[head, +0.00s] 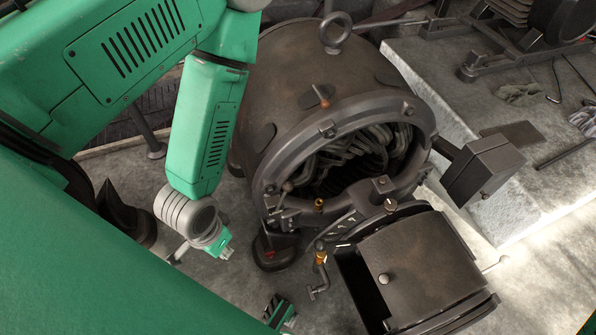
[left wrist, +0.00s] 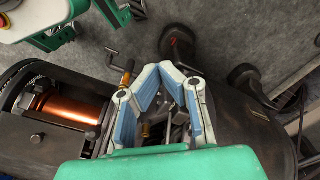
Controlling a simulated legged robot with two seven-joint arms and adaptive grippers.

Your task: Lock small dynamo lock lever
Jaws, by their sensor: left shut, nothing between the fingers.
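A dark metal dynamo (head: 270,75) with an open round front and grey coils inside stands in the head view. A smaller dark housing (head: 425,265) sits before it; the left wrist view shows a copper drum (left wrist: 68,106) at left. A cranked lever with a brass collar (head: 320,258) is between them, and it also shows in the left wrist view (left wrist: 127,73). Another thin lever (head: 284,190) is at the rim's left. I cannot tell which is the lock lever. My left gripper (head: 223,248) is shut and empty, left of both levers, its fingertips (left wrist: 162,70) meeting.
A dark block on an arm (head: 483,168) sticks out to the right of the opening. A raised concrete slab (head: 480,110) with tools and machinery lies at the right. A lifting ring (head: 335,33) tops the dynamo. Some bare floor shows left of it.

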